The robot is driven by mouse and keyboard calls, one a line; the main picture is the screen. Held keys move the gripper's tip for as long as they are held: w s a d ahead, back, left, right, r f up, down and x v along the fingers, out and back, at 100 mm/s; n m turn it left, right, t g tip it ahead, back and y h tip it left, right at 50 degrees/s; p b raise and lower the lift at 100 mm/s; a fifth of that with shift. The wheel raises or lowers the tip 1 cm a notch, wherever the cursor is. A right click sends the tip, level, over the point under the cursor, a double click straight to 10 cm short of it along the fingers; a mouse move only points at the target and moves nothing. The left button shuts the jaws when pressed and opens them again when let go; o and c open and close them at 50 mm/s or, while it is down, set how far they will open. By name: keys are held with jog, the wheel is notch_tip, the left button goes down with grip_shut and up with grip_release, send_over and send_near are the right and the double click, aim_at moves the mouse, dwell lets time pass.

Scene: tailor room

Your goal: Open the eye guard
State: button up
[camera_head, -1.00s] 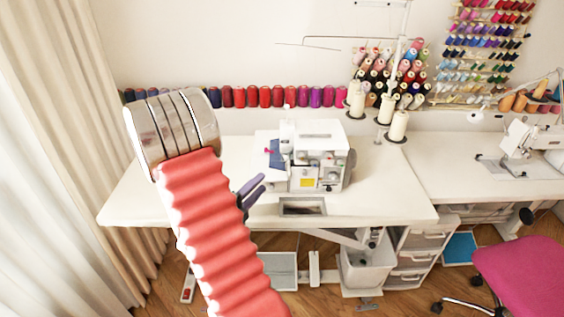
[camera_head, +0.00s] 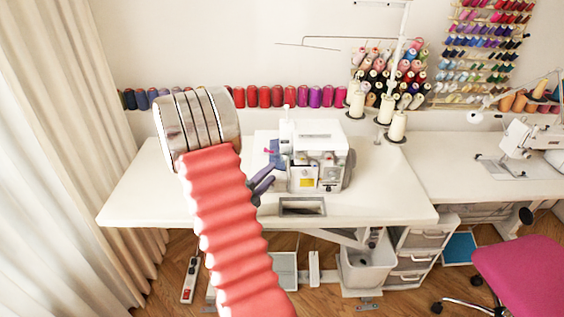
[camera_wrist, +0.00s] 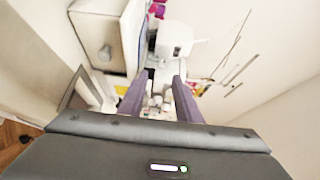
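The white overlock machine (camera_head: 320,158) stands on the sewing table, facing me. Its front and needle area show partly close up in the wrist view (camera_wrist: 175,38). I cannot single out the eye guard with certainty at this size. My gripper (camera_head: 270,176) is just left of the machine's front, partly hidden behind my arm. In the wrist view its two purple-grey fingers (camera_wrist: 161,78) are spread, with machine parts visible between and beyond them. Nothing is held, and I cannot tell whether a finger touches the machine.
The white table (camera_head: 385,195) has bare room to the machine's right. Cream thread cones (camera_head: 397,126) stand behind it at right. A row of spools (camera_head: 290,97) lines the wall. A second sewing machine (camera_head: 530,140) and a pink chair (camera_head: 520,275) are at right.

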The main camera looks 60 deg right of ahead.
jog(key=d, duration=0.8)
jog(key=shift+s, duration=0.4)
grip_shut()
